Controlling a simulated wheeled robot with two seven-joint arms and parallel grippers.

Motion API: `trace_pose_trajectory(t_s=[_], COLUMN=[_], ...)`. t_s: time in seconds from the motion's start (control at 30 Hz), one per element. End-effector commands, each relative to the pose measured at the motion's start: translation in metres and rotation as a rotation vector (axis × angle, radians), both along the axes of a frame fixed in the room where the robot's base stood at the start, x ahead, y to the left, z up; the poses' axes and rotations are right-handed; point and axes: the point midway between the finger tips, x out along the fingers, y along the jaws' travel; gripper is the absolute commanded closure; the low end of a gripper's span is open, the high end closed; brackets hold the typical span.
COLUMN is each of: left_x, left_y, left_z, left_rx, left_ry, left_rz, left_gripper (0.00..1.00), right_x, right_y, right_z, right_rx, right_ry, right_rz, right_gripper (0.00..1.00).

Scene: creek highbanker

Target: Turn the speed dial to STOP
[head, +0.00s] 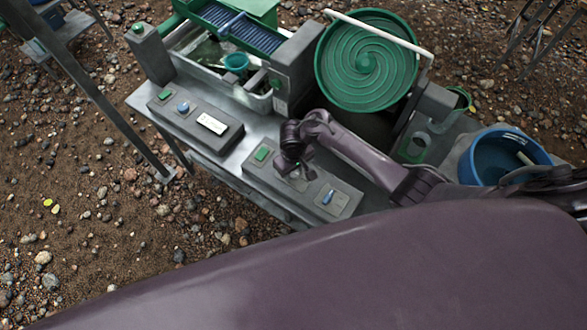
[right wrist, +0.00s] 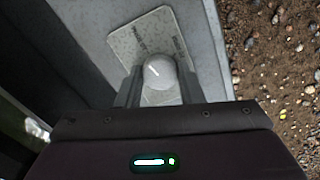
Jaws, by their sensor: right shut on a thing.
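The speed dial (right wrist: 160,72) is a pale round knob with a short white mark, on a light label plate (right wrist: 138,42) in the right wrist view. The mark slants, and the plate's lettering is too blurred to read. My right gripper (right wrist: 157,84) has one finger on each side of the knob and is shut on it. In the head view my right gripper (head: 297,172) reaches down onto the middle of the grey control box (head: 255,174) and hides the dial. My left gripper is not in view.
On the same box are a green button (head: 262,153) and a blue-handled switch (head: 328,196). Another grey box (head: 195,122) stands to the left. A green spiral wheel (head: 366,62) and a blue tub (head: 505,152) stand behind and to the right. Stony ground surrounds the table.

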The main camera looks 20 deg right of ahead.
Motion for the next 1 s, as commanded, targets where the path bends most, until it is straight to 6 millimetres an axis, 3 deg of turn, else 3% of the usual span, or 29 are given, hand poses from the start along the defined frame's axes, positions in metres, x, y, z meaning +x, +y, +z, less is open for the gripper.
trace_pose_trajectory(t_s=[0.4,1.0], left_x=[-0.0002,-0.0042], left_y=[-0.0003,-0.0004], left_z=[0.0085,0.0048], left_rx=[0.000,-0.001], left_ry=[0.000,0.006], left_rz=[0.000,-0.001], left_gripper=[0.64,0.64], right_x=[0.0010,0.0012], right_y=[-0.0002,-0.0005], right_z=[0.0014,-0.0003], right_rx=[-0.001,-0.002], right_ry=[-0.001,-0.001], right_rz=[0.330,0.901], right_gripper=[0.89,0.89])
